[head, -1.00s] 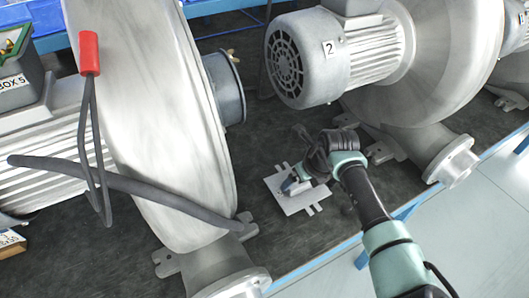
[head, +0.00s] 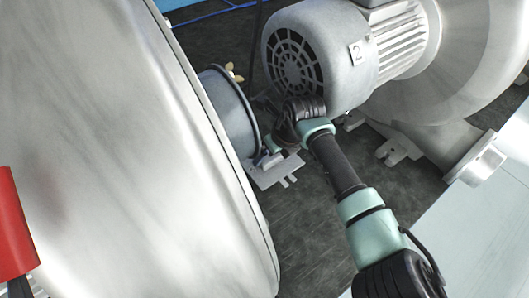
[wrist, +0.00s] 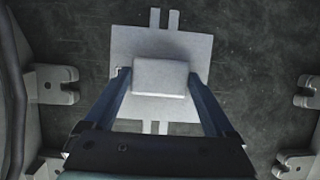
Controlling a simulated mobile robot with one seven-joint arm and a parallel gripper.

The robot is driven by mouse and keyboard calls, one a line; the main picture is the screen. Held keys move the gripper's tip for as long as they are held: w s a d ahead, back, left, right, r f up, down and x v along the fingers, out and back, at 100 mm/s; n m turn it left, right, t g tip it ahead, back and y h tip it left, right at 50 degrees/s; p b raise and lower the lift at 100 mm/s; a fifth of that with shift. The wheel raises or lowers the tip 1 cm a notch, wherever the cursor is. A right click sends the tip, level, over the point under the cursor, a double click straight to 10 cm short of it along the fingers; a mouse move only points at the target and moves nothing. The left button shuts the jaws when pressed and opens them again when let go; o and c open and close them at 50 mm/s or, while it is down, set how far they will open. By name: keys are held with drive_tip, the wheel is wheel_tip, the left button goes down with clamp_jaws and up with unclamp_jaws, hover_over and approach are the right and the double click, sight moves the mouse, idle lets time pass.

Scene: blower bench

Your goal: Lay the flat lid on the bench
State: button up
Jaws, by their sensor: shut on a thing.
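The flat lid is a pale grey square plate with narrow tabs and a raised block in its middle. In the head view the lid (head: 276,173) is between the left blower's round dark port and the motor marked 2, partly hidden by the port and my gripper. My gripper (head: 270,156) reaches over it from the right. In the wrist view the lid (wrist: 140,46) is seen from above. My gripper (wrist: 160,78) is shut on its raised block, one blue finger on each side. The dark bench (wrist: 255,45) lies beneath; I cannot tell the height of any gap.
The large left blower (head: 190,150) fills the left. Motor 2 (head: 345,60) stands close behind my wrist. Metal feet (wrist: 52,84) show on both sides in the wrist view. Bare bench (head: 310,230) lies in front of the lid. A red-handled thing (head: 12,225) is at lower left.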

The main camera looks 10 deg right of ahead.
sight(274, 159)
drive_tip(key=f+b, duration=0.2)
drive_tip(key=f, duration=0.1)
drive_tip(key=shift+s+f, duration=0.2)
drive_tip(key=shift+w, duration=0.15)
drive_tip(key=shift+r, duration=0.1)
drive_tip(key=o, duration=1.2)
